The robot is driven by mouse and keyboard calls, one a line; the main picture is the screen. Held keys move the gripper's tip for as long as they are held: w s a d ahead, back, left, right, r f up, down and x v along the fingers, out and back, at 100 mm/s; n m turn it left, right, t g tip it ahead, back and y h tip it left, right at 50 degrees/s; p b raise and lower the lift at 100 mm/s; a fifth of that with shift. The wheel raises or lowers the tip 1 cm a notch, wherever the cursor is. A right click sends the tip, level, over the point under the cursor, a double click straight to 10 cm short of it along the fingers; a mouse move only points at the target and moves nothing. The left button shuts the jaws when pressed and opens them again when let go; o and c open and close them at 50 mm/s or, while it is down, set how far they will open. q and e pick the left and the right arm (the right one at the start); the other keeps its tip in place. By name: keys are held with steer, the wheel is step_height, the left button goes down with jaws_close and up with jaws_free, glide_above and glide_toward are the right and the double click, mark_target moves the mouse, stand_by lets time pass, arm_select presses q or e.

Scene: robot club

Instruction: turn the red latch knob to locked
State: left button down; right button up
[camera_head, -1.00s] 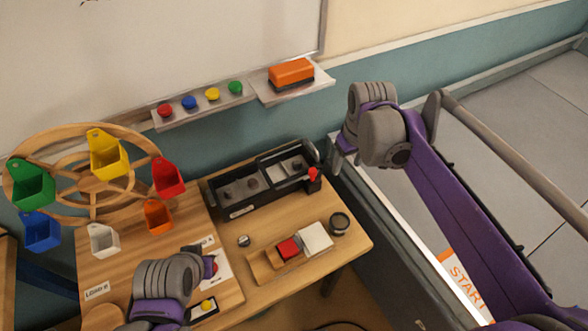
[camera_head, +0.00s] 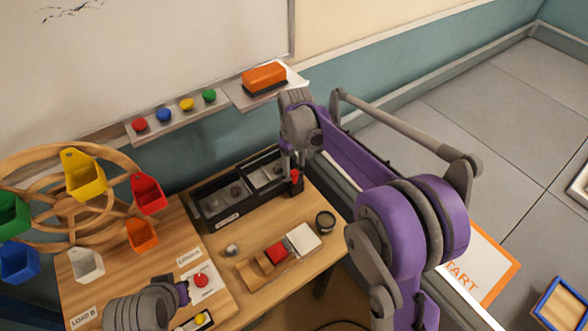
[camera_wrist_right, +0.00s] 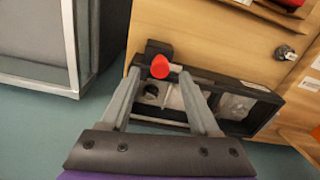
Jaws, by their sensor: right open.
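The red latch knob (camera_head: 295,174) stands at the right end of a long black case (camera_head: 229,218) on the wooden table. It also shows in the right wrist view (camera_wrist_right: 160,66), as a round red top on a black block. My right gripper (camera_head: 291,165) is over that end of the case, pointing down. In the right wrist view its two fingers (camera_wrist_right: 160,77) are spread apart, with the knob showing between their tips; I cannot tell whether they touch it. My left gripper (camera_head: 182,291) is low at the left, over the board with buttons; its fingers are not clear.
A wooden wheel with coloured buckets (camera_head: 75,208) stands at the left. A wooden holder (camera_head: 262,272) with red and white blocks and a dark round cup (camera_head: 325,222) are in front of the case. A tray with an orange eraser (camera_head: 264,77) is on the wall behind.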

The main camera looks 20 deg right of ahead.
mark_target(292, 179)
steer(key=shift+f, duration=1.2)
jaws_close()
